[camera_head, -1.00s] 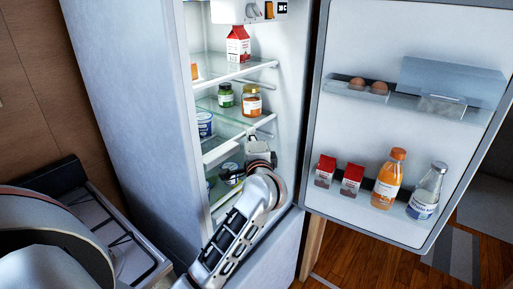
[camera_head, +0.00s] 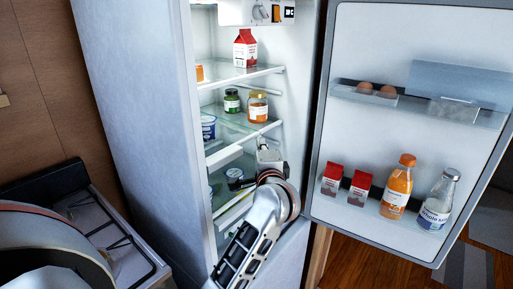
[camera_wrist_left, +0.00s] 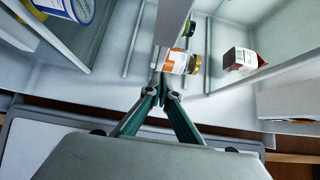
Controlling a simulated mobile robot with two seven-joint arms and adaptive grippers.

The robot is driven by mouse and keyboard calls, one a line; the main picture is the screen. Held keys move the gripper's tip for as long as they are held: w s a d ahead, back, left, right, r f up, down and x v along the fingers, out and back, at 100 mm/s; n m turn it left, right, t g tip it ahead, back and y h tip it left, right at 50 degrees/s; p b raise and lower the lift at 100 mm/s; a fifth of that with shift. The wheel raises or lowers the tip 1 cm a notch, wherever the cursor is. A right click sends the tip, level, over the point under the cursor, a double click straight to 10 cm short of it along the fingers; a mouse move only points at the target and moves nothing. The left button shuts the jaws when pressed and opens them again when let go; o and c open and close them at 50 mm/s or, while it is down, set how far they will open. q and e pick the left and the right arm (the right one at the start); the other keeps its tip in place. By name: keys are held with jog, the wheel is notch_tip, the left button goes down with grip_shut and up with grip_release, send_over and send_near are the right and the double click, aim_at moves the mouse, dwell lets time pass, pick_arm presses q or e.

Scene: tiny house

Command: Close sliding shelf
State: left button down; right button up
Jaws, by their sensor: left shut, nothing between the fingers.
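The fridge stands open. My left gripper (camera_head: 236,180) is below and in front of this edge, inside the fridge opening. In the left wrist view my left gripper (camera_wrist_left: 159,80) is shut and empty, its tips close to a pale shelf edge (camera_wrist_left: 172,35) and visually near the orange jar (camera_wrist_left: 178,63). I cannot tell whether the tips touch the edge. My right gripper is not in view.
The open fridge door (camera_head: 400,150) stands at the right with cartons, bottles and eggs in its racks. A red-white carton (camera_head: 245,49) stands on the upper shelf (camera_head: 240,73).

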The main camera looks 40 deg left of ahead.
pick_arm(q)
jog(key=b+v, duration=0.1)
jog(key=v, duration=0.9)
jog(key=shift+d+r, duration=0.15)
jog(key=shift+d, duration=0.4)
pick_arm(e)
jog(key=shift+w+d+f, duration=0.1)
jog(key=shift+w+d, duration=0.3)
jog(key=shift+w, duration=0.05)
